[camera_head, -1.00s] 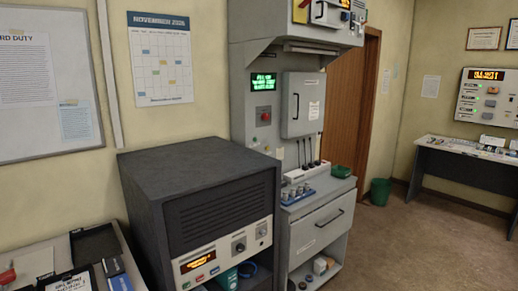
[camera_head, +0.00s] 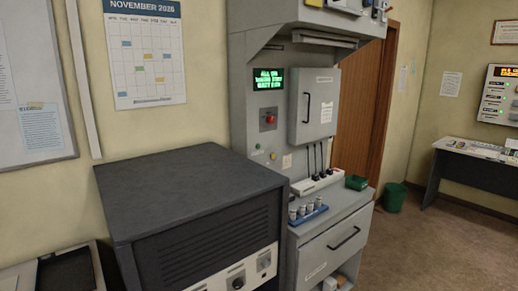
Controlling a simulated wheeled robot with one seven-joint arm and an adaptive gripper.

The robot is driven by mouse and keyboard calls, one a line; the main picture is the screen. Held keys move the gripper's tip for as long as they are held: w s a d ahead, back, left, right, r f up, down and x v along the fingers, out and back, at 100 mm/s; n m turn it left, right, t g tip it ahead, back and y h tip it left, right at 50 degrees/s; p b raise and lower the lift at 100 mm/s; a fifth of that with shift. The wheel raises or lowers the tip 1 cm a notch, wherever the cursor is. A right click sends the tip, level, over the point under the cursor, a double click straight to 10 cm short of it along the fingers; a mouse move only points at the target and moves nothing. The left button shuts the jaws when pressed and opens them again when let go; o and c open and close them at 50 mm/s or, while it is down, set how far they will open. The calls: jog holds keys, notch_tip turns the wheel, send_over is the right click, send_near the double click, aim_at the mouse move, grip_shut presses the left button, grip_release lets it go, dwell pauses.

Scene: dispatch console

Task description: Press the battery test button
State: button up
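A tall grey cabinet (camera_head: 241,98) stands against the wall in the middle of the view. It carries a green text display (camera_head: 268,79) and, below that, a red button (camera_head: 269,119) on a small plate. Lower down are a small yellowish button (camera_head: 257,148) and a small greenish one (camera_head: 273,156). The labels are too small to read, so I cannot tell which is the battery test button. A wall panel (camera_head: 503,95) with an orange display and several controls is cut off at the right edge. My gripper is not in view.
A dark vented box (camera_head: 190,180) stands in front of the cabinet's left side. The cabinet's shelf holds a blue rack (camera_head: 308,215), a white power strip (camera_head: 318,182) and a green tray (camera_head: 356,183). A green bin (camera_head: 395,197) stands on the floor. Open floor lies at right.

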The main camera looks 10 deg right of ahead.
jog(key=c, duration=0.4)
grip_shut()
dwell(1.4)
